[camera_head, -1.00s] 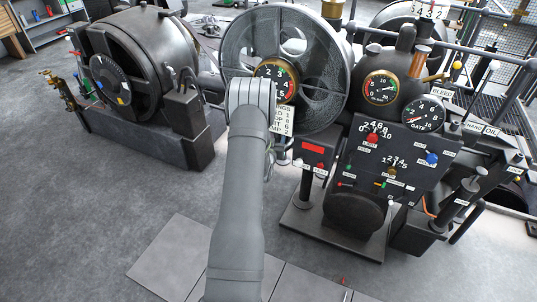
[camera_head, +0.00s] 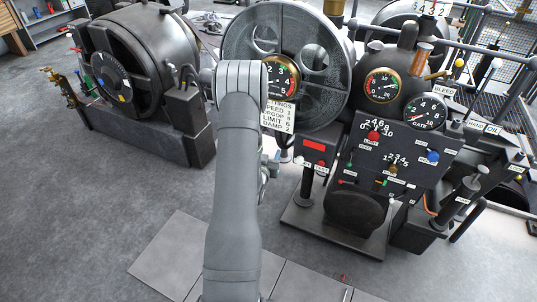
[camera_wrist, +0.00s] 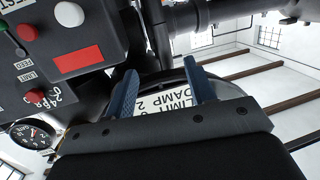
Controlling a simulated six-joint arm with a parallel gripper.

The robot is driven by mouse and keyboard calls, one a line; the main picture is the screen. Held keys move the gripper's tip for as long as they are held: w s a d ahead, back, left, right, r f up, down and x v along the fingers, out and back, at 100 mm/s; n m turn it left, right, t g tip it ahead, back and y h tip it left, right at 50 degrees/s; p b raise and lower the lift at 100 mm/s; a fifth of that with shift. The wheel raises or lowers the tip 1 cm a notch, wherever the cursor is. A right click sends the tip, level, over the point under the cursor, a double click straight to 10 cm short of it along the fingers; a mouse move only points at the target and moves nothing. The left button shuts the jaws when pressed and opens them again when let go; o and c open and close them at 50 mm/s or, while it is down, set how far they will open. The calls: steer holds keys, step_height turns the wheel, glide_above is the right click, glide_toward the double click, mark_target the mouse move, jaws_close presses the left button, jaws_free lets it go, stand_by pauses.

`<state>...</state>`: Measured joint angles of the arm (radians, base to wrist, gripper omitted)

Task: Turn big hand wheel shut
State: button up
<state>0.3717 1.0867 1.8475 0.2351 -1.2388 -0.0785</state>
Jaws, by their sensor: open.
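The big grey hand wheel (camera_head: 337,78), with round openings, stands upright behind my arm in the head view. Its lower left part is hidden by my wrist and a gauge. My gripper's fingers are hidden in the head view, behind my wrist at the wheel's left side. In the wrist view my gripper (camera_wrist: 160,90) shows two blue fingers spread apart with a gap between them. A white lettered card (camera_wrist: 158,103) shows beyond the gap. A dark curved edge passes behind the fingers; I cannot tell if they touch the wheel.
A gauge (camera_head: 281,77) and a settings card (camera_head: 277,117) sit in front of the wheel. To the right is a black control panel (camera_head: 400,150) with knobs and gauges. A large black dynamo (camera_head: 150,60) stands left. The grey floor (camera_head: 120,190) is open at front left.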

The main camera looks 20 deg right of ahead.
steer(key=shift+w, duration=0.1)
steer(key=m+g+h, duration=0.2)
steer(key=m+h, duration=0.3)
steer(key=h, duration=0.5)
glide_toward(277, 135)
steer(key=x, duration=1.1)
steer(key=shift+w+d+r, duration=0.15)
steer(key=shift+w, duration=0.05)
steer(key=shift+c, duration=0.4)
jaws_close()
steer(key=shift+r+y, duration=0.9)
steer(key=shift+r, duration=0.8)
